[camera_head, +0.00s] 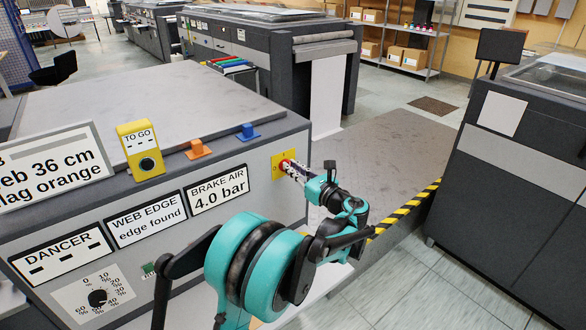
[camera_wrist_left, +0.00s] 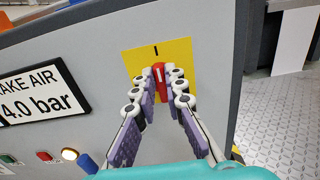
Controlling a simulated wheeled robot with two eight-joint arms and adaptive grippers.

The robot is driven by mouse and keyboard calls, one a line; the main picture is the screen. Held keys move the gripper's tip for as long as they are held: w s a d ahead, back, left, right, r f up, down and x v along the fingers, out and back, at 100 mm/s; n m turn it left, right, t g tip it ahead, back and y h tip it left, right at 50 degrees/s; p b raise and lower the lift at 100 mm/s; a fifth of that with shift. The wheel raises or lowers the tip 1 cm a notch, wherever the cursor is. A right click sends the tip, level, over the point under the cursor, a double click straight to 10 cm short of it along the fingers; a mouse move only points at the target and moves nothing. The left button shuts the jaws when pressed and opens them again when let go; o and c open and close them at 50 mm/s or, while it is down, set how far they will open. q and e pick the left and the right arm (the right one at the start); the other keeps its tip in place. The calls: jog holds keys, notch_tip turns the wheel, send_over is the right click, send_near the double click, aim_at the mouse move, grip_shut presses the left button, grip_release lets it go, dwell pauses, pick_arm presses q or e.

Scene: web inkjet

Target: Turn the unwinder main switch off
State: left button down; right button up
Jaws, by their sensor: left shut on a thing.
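The unwinder main switch is a red handle (camera_wrist_left: 158,74) on a yellow plate (camera_wrist_left: 182,48) on the grey front panel. In the left wrist view the handle stands roughly upright, in line with a black mark at the plate's top. In the head view the yellow plate (camera_head: 276,174) is at the panel's right end, and the handle is mostly hidden. My left gripper (camera_wrist_left: 158,82) is shut on the red handle, one finger on each side. It also shows in the head view (camera_head: 293,170). My right gripper is not in view.
The panel carries BRAKE AIR (camera_head: 217,194), WEB EDGE (camera_head: 147,219) and DANCER (camera_head: 62,255) signs and a black dial (camera_head: 98,298). A yellow TO GO box (camera_head: 140,150) stands on top. Open floor lies right, with a dark machine (camera_head: 510,190) beyond it.

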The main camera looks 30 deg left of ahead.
pick_arm(q)
jog(key=shift+s+a+f+n+p, duration=0.1)
jog(key=shift+s+f+n+p, duration=0.15)
jog(key=shift+n, duration=2.7)
jog(key=shift+s+a+f+n+p, duration=0.1)
jog(key=shift+s+f+n, duration=0.1)
jog(key=shift+n, duration=2.8)
jog(key=shift+s+a+f+n+p, duration=0.1)
jog(key=shift+s+f+n+p, duration=0.15)
jog(key=shift+n, duration=2.7)
jog(key=c, duration=1.6)
grip_release()
jog(key=shift+w, duration=0.1)
jog(key=shift+d, duration=0.1)
